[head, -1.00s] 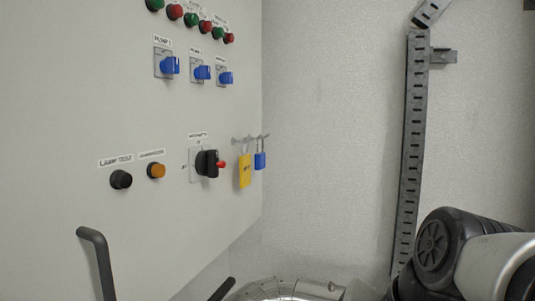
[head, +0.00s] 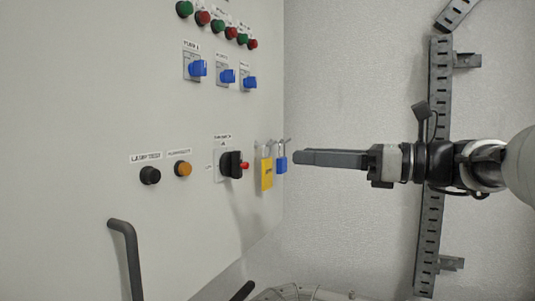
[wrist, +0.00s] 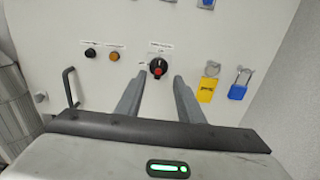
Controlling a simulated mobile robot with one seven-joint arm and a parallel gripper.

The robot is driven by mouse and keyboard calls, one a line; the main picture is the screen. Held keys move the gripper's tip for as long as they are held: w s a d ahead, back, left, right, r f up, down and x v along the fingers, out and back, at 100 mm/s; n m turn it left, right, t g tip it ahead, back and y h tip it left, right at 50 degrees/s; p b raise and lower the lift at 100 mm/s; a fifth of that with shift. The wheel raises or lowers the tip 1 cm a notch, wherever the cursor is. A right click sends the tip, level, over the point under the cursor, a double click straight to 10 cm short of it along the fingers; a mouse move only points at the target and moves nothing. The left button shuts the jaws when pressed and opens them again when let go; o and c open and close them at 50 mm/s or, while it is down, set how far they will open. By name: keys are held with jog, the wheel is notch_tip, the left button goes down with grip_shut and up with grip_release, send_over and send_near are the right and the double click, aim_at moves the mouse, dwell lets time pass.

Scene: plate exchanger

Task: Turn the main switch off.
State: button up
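The main switch (head: 230,164) is a black rotary knob with a red tip on a pale plate, low on the light grey cabinet front. In the wrist view the main switch (wrist: 158,67) shows ahead, between and beyond the two fingertips. My gripper (head: 298,158) reaches in from the right in the head view, level with the switch and apart from it. In the wrist view my gripper (wrist: 158,82) has its two grey fingers spread wide, with nothing between them.
A yellow tag (head: 266,174) and a blue padlock (head: 282,163) hang just right of the switch. A black button (head: 150,175) and an orange button (head: 182,169) sit to its left. Blue switches (head: 227,76) are above. A dark handle (head: 128,255) projects at lower left.

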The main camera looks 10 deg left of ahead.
aim_at(241, 153)
jog(key=p+x, duration=0.1)
jog(key=x, duration=1.3)
jog(key=shift+w+a, duration=0.1)
grip_shut()
